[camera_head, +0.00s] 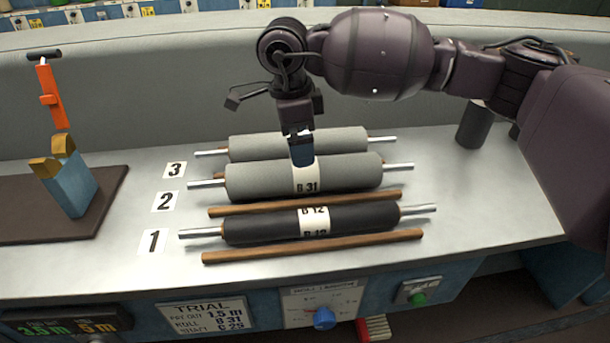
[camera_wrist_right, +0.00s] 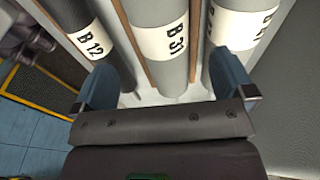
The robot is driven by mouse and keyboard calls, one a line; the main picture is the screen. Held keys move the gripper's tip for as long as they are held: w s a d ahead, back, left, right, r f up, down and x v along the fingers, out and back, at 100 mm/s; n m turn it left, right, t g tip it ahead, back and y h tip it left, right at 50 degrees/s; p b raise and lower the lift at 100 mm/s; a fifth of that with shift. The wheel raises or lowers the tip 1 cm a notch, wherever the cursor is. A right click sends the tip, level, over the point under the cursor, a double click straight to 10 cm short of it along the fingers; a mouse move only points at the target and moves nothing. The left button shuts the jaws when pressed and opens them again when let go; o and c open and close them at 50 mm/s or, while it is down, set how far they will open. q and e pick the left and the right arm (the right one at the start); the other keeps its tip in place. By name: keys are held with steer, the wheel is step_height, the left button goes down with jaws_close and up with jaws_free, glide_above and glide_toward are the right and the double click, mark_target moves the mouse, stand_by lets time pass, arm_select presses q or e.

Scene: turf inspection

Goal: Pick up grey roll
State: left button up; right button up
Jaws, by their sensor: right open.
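Two grey rolls lie across the bench in the head view. The middle grey roll (camera_head: 255,181), with a white band marked B 31, is beside card 2. The back grey roll (camera_head: 255,147) is beside card 3, its band largely hidden by my gripper. A black roll (camera_head: 265,226), marked B 12, lies in front by card 1. My right gripper (camera_head: 302,155) points down over the B 31 band, open. In the right wrist view, the B 31 roll (camera_wrist_right: 177,88) shows between the spread fingers; contact cannot be told. My left gripper is not in view.
Wooden rails (camera_head: 312,246) separate the rolls. At left, a blue block (camera_head: 72,187) stands on a brown mat (camera_head: 100,215), with an orange-handled tool (camera_head: 52,98) above it. A dark cylinder (camera_head: 474,125) stands at back right.

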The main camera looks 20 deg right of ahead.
mark_target(305, 172)
steer(key=f, duration=0.4)
steer(key=shift+d+b, duration=0.25)
steer(key=shift+b, duration=0.1)
steer(key=f, duration=0.1)
steer(key=f+b, duration=0.1)
steer(key=f, duration=0.2)
steer(key=shift+d+f+b, duration=0.1)
steer(key=shift+d+b, duration=0.15)
steer(key=shift+b, duration=0.05)
steer(key=shift+f, duration=0.3)
steer(key=shift+s+r, duration=0.1)
steer(key=shift+r, duration=0.05)
steer(key=shift+c, duration=0.2)
steer(key=c, duration=1.4)
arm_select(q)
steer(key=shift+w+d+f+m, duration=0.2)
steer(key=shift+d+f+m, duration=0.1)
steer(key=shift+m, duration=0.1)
arm_select(e)
steer(key=shift+r, duration=0.1)
steer(key=shift+c, duration=0.5)
